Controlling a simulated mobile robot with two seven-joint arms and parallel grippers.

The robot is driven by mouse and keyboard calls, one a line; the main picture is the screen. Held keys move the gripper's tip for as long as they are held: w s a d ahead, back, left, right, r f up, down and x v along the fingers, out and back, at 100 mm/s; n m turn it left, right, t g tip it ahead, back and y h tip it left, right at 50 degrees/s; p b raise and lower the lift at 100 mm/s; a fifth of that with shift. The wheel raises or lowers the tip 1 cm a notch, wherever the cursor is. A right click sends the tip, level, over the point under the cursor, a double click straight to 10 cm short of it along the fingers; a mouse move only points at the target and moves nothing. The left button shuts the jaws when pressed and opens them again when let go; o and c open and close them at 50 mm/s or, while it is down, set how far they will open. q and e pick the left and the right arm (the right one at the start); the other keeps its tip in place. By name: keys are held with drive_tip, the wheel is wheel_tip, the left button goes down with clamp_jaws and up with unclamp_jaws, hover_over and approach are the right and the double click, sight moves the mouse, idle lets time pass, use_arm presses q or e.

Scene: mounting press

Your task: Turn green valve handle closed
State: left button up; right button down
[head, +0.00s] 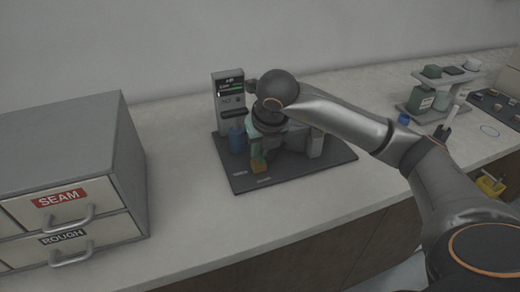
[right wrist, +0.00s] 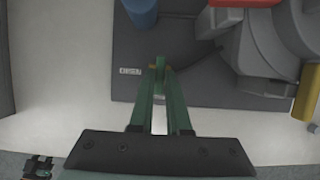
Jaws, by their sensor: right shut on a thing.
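The mounting press (head: 230,95) stands on a dark base plate (head: 335,158), partly hidden by my right arm. My right gripper (head: 257,158) points down over the front left part of the plate. In the right wrist view its two long green fingers (right wrist: 160,66) come together at the tips. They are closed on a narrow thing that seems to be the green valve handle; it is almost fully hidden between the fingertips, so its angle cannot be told. A small yellow-orange piece (head: 259,167) shows at the fingertips. My left gripper is in neither view.
A blue cylinder (head: 237,141) stands just left of the gripper. A grey drawer cabinet (head: 75,165) is at the left. A rack with green bottles (head: 422,100) stands at the right. The counter (head: 185,205) is clear between cabinet and plate.

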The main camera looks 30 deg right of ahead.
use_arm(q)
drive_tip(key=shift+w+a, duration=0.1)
use_arm(e)
drive_tip(key=c, duration=0.9)
unclamp_jaws()
use_arm(q)
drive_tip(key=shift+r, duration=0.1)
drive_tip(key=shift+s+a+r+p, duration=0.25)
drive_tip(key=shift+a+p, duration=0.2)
drive_tip(key=shift+p, duration=0.3)
use_arm(e)
drive_tip(key=v, duration=1.2)
drive_tip(key=shift+s+r, duration=0.1)
drive_tip(key=shift+r, duration=0.15)
